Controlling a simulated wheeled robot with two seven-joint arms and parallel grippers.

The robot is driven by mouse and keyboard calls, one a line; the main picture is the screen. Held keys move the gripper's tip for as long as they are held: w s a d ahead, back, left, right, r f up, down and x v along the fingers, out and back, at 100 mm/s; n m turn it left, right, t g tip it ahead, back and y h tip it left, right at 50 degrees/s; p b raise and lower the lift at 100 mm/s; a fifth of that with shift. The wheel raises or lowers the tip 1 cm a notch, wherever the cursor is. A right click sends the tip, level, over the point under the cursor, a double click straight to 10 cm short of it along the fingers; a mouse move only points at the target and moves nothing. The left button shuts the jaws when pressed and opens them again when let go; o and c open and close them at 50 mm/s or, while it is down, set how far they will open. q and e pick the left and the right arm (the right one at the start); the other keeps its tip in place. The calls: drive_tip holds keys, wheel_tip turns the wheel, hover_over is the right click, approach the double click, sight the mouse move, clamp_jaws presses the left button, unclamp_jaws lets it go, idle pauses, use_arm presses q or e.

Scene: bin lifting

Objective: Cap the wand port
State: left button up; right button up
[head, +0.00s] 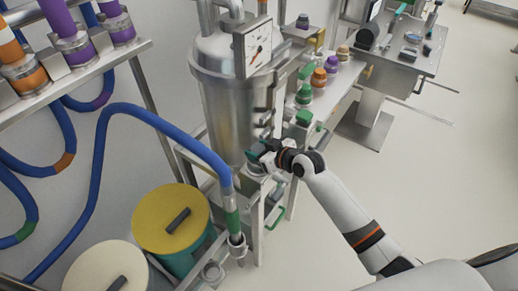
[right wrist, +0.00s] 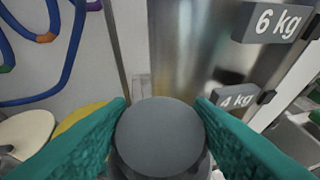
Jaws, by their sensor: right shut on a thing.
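My right gripper (head: 260,158) reaches in from the right, in front of the lower part of the steel vessel. In the right wrist view its green fingers (right wrist: 160,140) are shut on a round, dark grey cap (right wrist: 160,133), held with its flat top toward the camera. A pale metal fitting (head: 256,170) shows just below the gripper in the head view; I cannot tell whether the cap touches it. The wand port cannot be made out for certain. A blue hose (head: 150,117) ends in a green-banded wand (head: 232,218) standing in a metal holder. My left gripper is out of view.
A yellow-lidded bin (head: 170,217) and a cream-lidded bin (head: 105,268) stand at lower left. Coloured caps line a shelf behind the gripper. Floor at right is clear.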

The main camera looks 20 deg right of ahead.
drive_tip(key=shift+f, duration=0.2)
drive_tip(key=o, duration=1.2)
drive_tip(key=shift+o, duration=0.2)
drive_tip(key=shift+s, duration=0.1)
drive_tip(key=b+v, duration=0.2)
drive_tip(key=v, duration=0.9)
drive_tip(key=shift+s+d+r, duration=0.15)
drive_tip(key=shift+s+r, duration=0.05)
drive_tip(key=shift+s, duration=0.1)
